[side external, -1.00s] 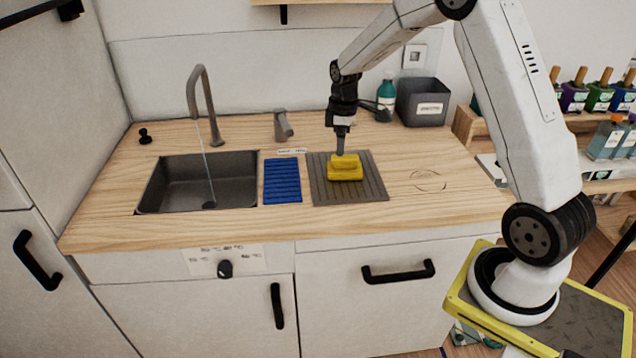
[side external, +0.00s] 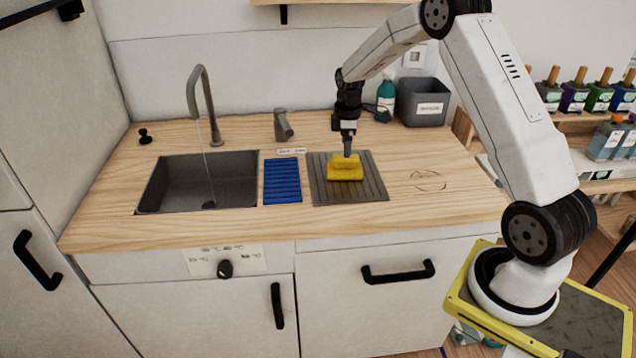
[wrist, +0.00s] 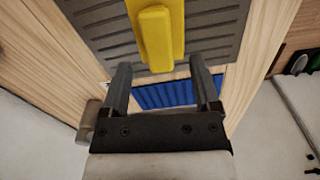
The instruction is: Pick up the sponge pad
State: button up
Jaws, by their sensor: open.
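The yellow sponge pad (side external: 345,168) lies on the grey ribbed drain mat (side external: 375,189) right of the sink. It has a raised ridge along its top, seen in the wrist view (wrist: 173,35). My gripper (side external: 348,154) points down just above the sponge in the side view. In the wrist view my gripper (wrist: 164,75) is open, its two fingers apart with nothing between them. The sponge shows beyond the fingertips, roughly in line with the gap. I cannot tell from the side view whether the fingertips touch it.
A blue ribbed mat (side external: 282,181) lies between the sponge's mat and the sink (side external: 170,182), where the tap (side external: 204,100) runs. A dark grey bin (side external: 422,102) and teal bottle (side external: 387,92) stand behind. The countertop to the right (side external: 430,200) is clear.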

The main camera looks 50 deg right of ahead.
aim_at(345, 165)
jog(key=shift+w+f, duration=0.1)
jog(key=shift+f, duration=2.55)
grip_shut()
